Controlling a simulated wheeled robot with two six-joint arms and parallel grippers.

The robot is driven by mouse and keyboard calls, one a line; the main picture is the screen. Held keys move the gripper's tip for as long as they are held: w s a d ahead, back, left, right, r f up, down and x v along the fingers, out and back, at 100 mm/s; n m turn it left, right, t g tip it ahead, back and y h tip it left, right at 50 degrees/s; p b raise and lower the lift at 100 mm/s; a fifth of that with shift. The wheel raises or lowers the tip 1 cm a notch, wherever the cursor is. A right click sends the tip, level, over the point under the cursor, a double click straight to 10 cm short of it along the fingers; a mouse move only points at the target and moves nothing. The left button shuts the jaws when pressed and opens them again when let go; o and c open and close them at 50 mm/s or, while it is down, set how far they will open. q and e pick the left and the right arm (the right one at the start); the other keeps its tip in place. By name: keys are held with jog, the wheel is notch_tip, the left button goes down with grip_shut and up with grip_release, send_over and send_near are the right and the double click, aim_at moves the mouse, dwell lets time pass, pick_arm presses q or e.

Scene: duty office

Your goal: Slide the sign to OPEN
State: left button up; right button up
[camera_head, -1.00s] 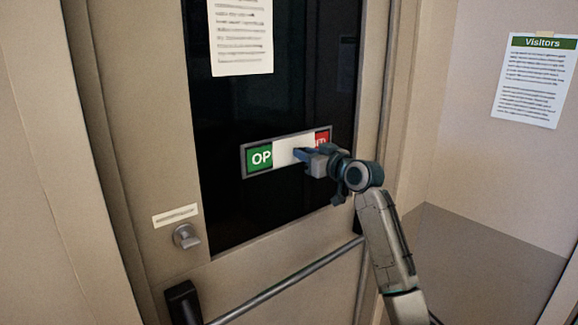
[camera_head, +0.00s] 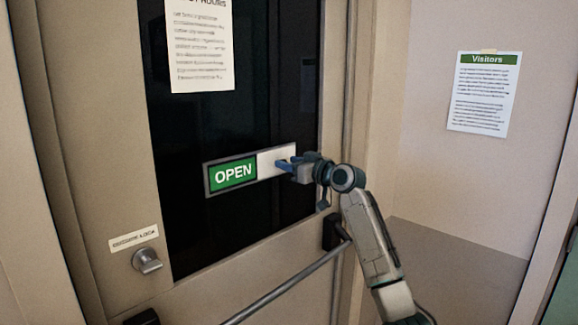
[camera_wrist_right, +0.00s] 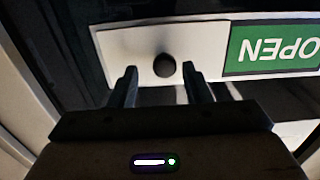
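The sign (camera_head: 207,181) is a grey-framed strip on the door's dark glass. Its green OPEN panel (camera_head: 233,173) shows in full on the left. The white slider plate (camera_head: 268,162) covers the right part, and no red shows. In the right wrist view the slider plate (camera_wrist_right: 120,48) appears upside down beside the green OPEN panel (camera_wrist_right: 272,48), with a dark round knob (camera_wrist_right: 164,66) on it. My right gripper (camera_head: 280,163) is at the plate's right part. Its fingers (camera_wrist_right: 160,78) are apart, one on either side of the knob, with gaps visible. My left gripper is out of view.
A push bar (camera_head: 290,284) crosses the door below the sign. A lock knob (camera_head: 147,260) is at lower left. A paper notice (camera_head: 201,45) hangs above the sign. A Visitors notice (camera_head: 483,92) is on the right wall.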

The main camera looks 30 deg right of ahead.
jog(key=shift+f, duration=0.1)
jog(key=b+v, duration=0.4)
jog(key=v, duration=0.6)
jog(key=shift+s+d, duration=0.2)
jog(key=shift+s, duration=0.15)
